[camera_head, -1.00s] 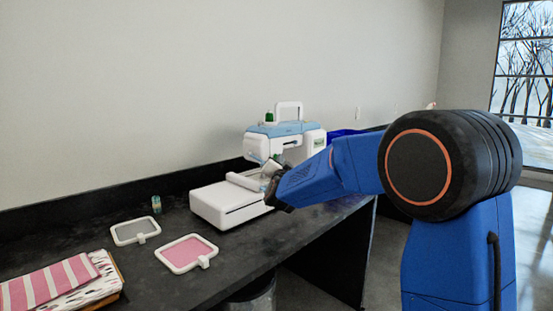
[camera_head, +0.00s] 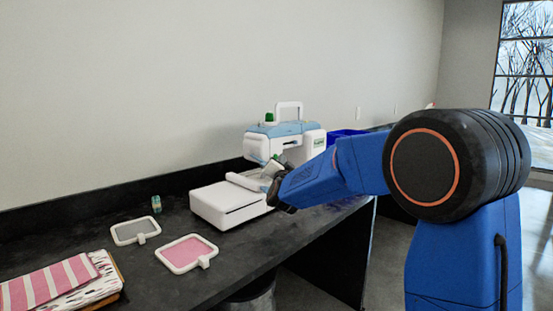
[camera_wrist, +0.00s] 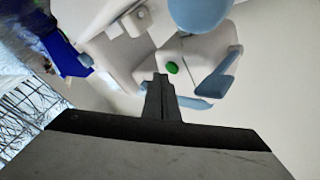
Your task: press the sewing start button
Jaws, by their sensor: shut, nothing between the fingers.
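The white and light-blue sewing machine (camera_head: 258,146) stands on the dark worktop against the wall. A round green button (camera_wrist: 172,68) shows on its white body in the wrist view. My gripper (camera_wrist: 160,78) is shut and empty. In the wrist view its fingertips appear just beside the green button; I cannot tell whether they touch it. In the head view my gripper (camera_head: 272,187) is at the front of the machine, and my arm hides part of the machine.
A pink hoop frame (camera_head: 187,252), a grey hoop frame (camera_head: 134,231) and folded striped fabric (camera_head: 45,284) lie on the worktop to the left. A small green spool (camera_head: 156,204) stands near the wall. A blue bin (camera_head: 340,134) is behind the machine.

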